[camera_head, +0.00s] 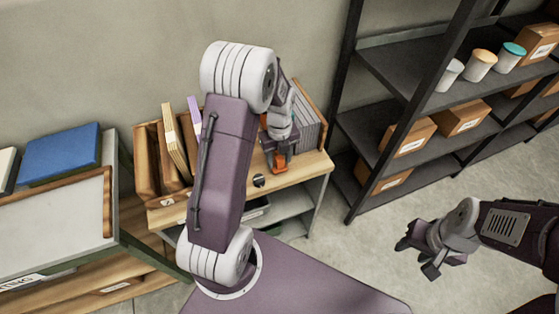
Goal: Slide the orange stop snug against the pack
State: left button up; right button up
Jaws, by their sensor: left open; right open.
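The orange stop (280,161) shows at the front of the wooden bench, just below my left gripper, which covers part of it. My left gripper (279,142) is open and points down at the stop. I cannot tell whether the fingers touch it. An upright pack of grey sheets (309,125) stands just right of the gripper. Any gap between stop and pack is hidden by my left gripper. My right gripper (425,258) is open and empty over the floor at the right, away from the bench.
Cream booklets (176,145) and a purple one (194,115) lean in wooden dividers at the left of the bench (317,165). A blue book (61,153) lies farther left. Dark shelves (395,65) hold boxes and tubs at right.

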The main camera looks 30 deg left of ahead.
pick_arm(q)
jog(key=shift+f, duration=0.35)
jog(key=shift+s, duration=0.1)
grip_shut()
dwell(1.1)
